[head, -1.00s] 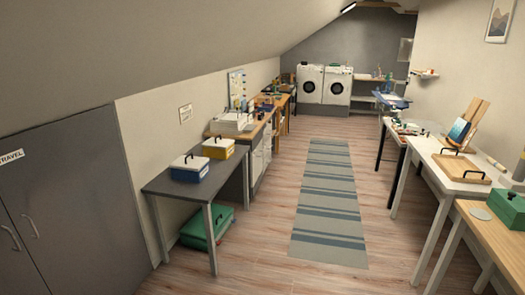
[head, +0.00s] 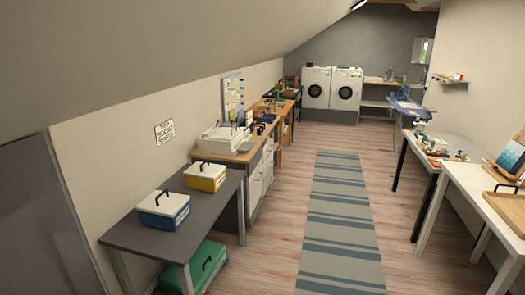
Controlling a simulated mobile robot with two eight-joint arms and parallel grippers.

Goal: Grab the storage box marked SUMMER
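No readable SUMMER marking shows on any box. A blue box with a white lid and dark handle (head: 164,213) stands on the near dark grey table (head: 135,233) at the left. A yellow box with a white lid and dark handle (head: 206,179) stands behind it on the same table. A green box with a dark handle (head: 205,268) sits on the floor under the table, partly hidden by a table leg. Neither of my grippers is in view.
A grey cabinet (head: 35,225) stands at the near left, under a sloped ceiling. A striped rug (head: 340,225) lies along the clear central aisle. White tables (head: 475,190) with an easel line the right. Two washing machines (head: 332,88) stand at the back.

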